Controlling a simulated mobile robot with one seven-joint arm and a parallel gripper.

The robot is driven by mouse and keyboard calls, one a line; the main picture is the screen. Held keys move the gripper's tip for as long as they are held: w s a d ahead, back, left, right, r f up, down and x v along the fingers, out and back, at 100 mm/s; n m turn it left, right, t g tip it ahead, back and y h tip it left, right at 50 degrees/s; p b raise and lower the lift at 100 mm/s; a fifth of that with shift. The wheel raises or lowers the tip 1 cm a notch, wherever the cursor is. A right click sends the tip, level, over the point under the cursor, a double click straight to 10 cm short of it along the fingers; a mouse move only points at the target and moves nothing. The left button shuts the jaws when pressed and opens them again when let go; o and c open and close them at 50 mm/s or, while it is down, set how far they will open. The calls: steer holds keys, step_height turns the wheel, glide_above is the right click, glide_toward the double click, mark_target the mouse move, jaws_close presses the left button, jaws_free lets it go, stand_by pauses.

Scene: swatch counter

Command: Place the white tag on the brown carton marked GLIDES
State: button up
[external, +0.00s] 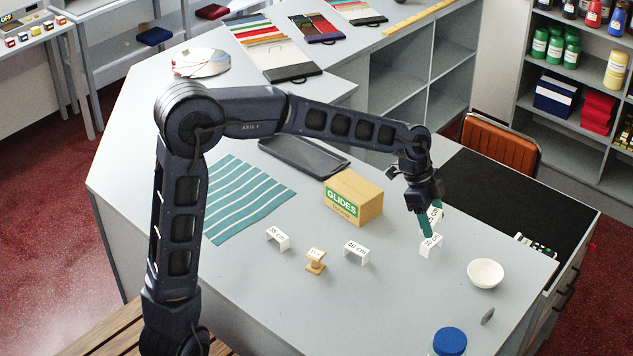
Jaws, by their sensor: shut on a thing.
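The brown carton (367,206) with a green GLIDES label stands upright on the grey counter, left of my gripper. My gripper (433,223) points down with teal fingers, shut on a white tag. Two white folded tags with dark print show at the fingers: an upper tag (436,213) between them and a lower tag (430,245) just below the fingertips. I cannot tell for sure which is held or whether they touch. Other white tags stand in front of the carton, a left one (279,239) and a middle one (356,252).
A small wooden stand (316,260) sits between the front tags. A white bowl (485,273) and a blue-capped jar (449,341) are at the right and front. A dark tray (303,156) lies behind the carton, a teal striped cloth (240,198) left. A black mat (510,195) lies right.

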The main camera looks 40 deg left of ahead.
steer(key=w+a+r+n+t, duration=0.1)
steer(key=w+a+r+n, duration=0.1)
steer(key=w+a, duration=0.45)
steer(key=w+a+r+n, duration=0.1)
steer(key=w+a+r, duration=0.15)
steer(key=a, duration=0.75)
steer(key=r+n+t+y, duration=0.1)
steer(key=r+n, duration=0.1)
steer(key=n, duration=0.2)
glide_above(359, 186)
steer(key=a, duration=0.1)
steer(key=f, duration=1.3)
steer(key=s+f, duration=0.1)
steer(key=f, duration=0.5)
steer(key=shift+f, duration=0.3)
steer(key=shift+f, duration=0.1)
steer(key=o, duration=0.9)
steer(key=shift+o, duration=0.2)
